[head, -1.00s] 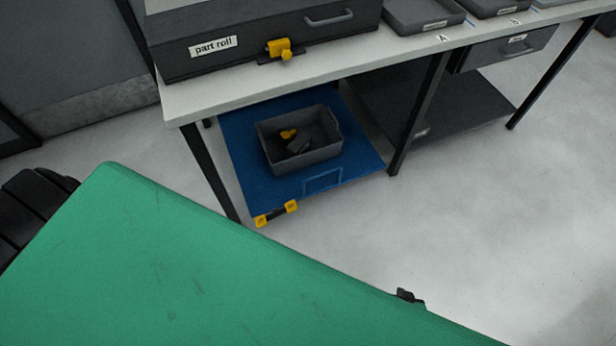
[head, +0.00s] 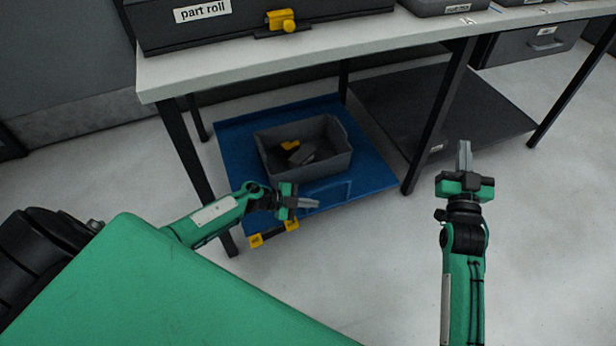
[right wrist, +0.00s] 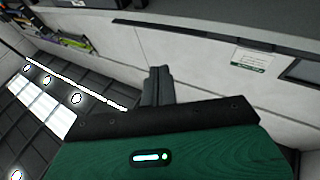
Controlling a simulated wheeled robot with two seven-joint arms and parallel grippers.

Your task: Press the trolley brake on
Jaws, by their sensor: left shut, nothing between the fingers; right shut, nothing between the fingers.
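A blue trolley (head: 232,150) stands low under the bench in the head view, with a grey bin on its deck. At its front edge are two yellow pedals, a left one (head: 256,240) and a right one (head: 291,224), on a dark bar. Which way they are set is too small to tell. My left gripper (head: 312,203) is shut and empty, in front of the trolley's front edge in the picture, just above and right of the pedals. My right gripper (head: 464,148) is shut and empty, right of the trolley; its fingers also show in the right wrist view (right wrist: 158,86).
The grey bin (head: 335,165) holds a yellow piece and a dark piece. The white bench (head: 340,55) stands above, with black legs (head: 440,115) either side of the trolley. A dark shelf (head: 480,120) is at right. Floor in front is clear.

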